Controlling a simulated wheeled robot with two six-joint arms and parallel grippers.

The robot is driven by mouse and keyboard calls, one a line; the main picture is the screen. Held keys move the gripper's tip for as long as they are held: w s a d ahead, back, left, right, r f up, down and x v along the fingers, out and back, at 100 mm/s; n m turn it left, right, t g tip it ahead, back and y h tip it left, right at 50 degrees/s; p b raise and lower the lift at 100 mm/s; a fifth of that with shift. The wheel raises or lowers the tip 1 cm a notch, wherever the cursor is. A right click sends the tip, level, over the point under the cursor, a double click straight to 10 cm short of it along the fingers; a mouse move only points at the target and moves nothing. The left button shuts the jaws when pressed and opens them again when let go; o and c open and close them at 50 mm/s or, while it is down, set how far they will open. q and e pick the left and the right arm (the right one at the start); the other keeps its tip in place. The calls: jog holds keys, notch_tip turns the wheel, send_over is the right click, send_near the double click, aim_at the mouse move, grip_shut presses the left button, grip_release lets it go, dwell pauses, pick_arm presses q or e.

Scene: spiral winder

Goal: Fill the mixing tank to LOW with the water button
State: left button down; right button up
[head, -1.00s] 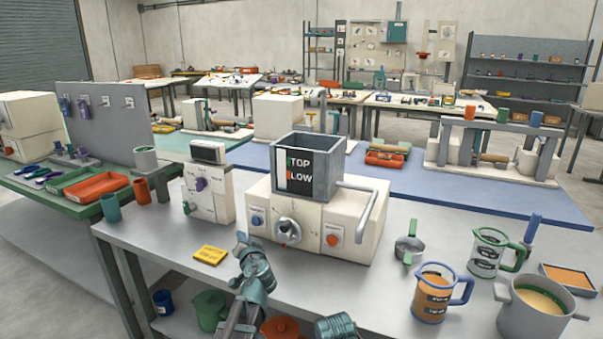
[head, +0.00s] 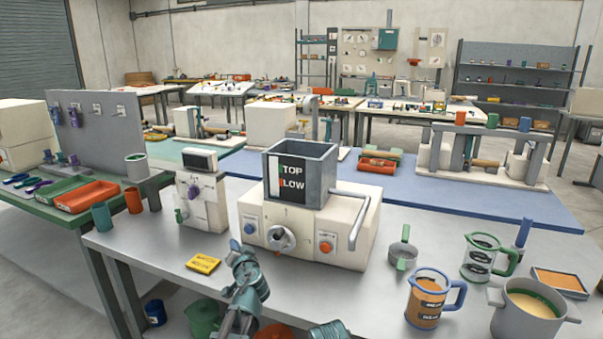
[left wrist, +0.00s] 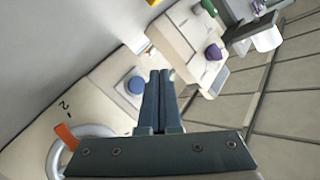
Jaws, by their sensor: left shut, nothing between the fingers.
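The grey mixing tank (head: 328,182) sits on top of a cream machine (head: 347,243). Its dark front panel reads TOP and LOW beside a pale gauge strip (head: 272,175); I make out no clear water level. A blue button (head: 249,229) is on the machine's left front, and it also shows in the left wrist view (left wrist: 136,85). My left gripper (head: 236,249) is shut and empty, in front of the machine near the blue button. In the left wrist view its fingertips (left wrist: 160,75) are just beside the button; contact cannot be told.
A dial (head: 281,238) and an orange button (head: 325,247) are right of the blue button. A smaller device (head: 202,205) stands at left, a yellow block (head: 203,264) in front of it. Jugs and a pot (head: 527,314) stand at right.

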dwell(0.7)
pick_arm(q)
jog(key=s, duration=0.2)
jog(key=s+a, duration=0.1)
jog(key=shift+s+a, duration=0.15)
jog(key=shift+s, duration=0.25)
jog(key=shift+w, duration=0.15)
send_near(245, 230)
jog(key=shift+w+a+f, duration=0.2)
jog(key=shift+w+a, duration=0.7)
jog(key=shift+w, duration=0.15)
jog(key=shift+w+a+f, duration=0.2)
jog(key=shift+w+a, duration=0.65)
jog(key=shift+w, duration=0.2)
jog(key=shift+w, duration=0.1)
dwell(0.3)
jog(key=shift+w+d, duration=0.1)
jog(key=shift+w, duration=0.2)
jog(key=shift+w+d, duration=0.2)
jog(key=shift+w, duration=0.2)
dwell(2.9)
